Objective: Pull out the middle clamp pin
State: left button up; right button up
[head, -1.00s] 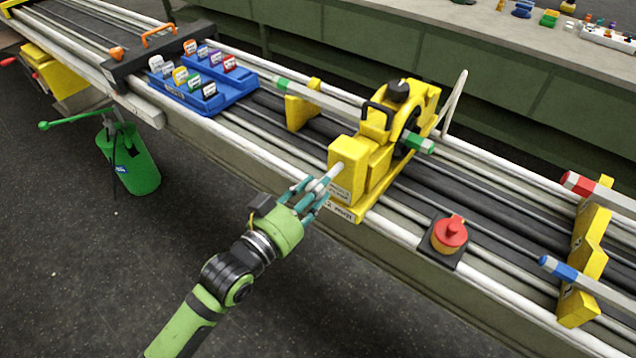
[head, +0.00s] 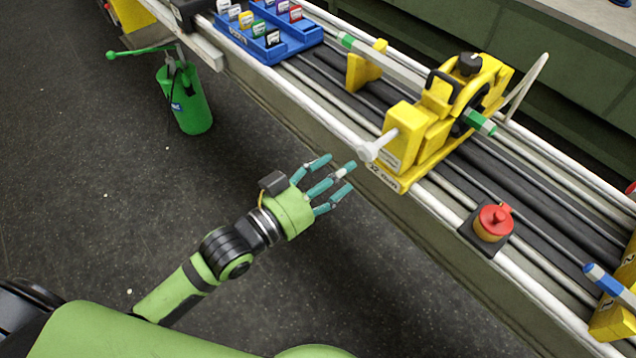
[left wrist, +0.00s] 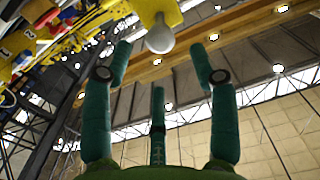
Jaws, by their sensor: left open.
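The middle clamp pin (head: 378,146) is white with a round knob and sticks out of the front of the yellow clamp block (head: 403,137) in the head view. In the left wrist view the pin's pale knob (left wrist: 160,36) shows at the top centre, beyond the fingertips. My left gripper (head: 333,178) is open and empty, a little left of and below the pin's knob, apart from it. Its teal fingers (left wrist: 160,75) are spread in the left wrist view. My right gripper is not in view.
A hexagonal bar with green ends (head: 480,122) passes through the clamp. A red knob on a dark base (head: 493,222) sits on the rail to the right. A blue tray of labelled tags (head: 272,47) and a green bucket (head: 185,100) are to the left. Open floor lies below.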

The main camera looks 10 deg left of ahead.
pick_arm(q)
jog(key=shift+v, duration=2.2)
jog(key=a+f+n+g+y, duration=0.1)
jog(key=a+f+y, duration=0.25)
jog(key=f, duration=0.65)
jog(key=a+f+n+g+y, duration=0.15)
jog(key=a+f, duration=0.25)
jog(key=f, duration=0.7)
jog(key=a+f+n+g+y, duration=0.1)
jog(key=a+f+g+y, duration=0.2)
jog(key=f, duration=0.7)
jog(key=s+a+f+n+g+y, duration=0.1)
jog(key=s+a+f+g, duration=0.1)
jog(key=s+f, duration=0.65)
jog(key=s+a+f+g+y, duration=0.1)
jog(key=s+a+f+g, duration=0.1)
jog(key=s+f, duration=0.7)
jog(key=s+f+g, duration=0.4)
jog(key=s+f, duration=0.2)
jog(key=s, duration=0.7)
jog(key=shift+s+d+f+y, duration=0.2)
jog(key=shift+s+d+y, duration=0.15)
jog(key=shift+d, duration=0.15)
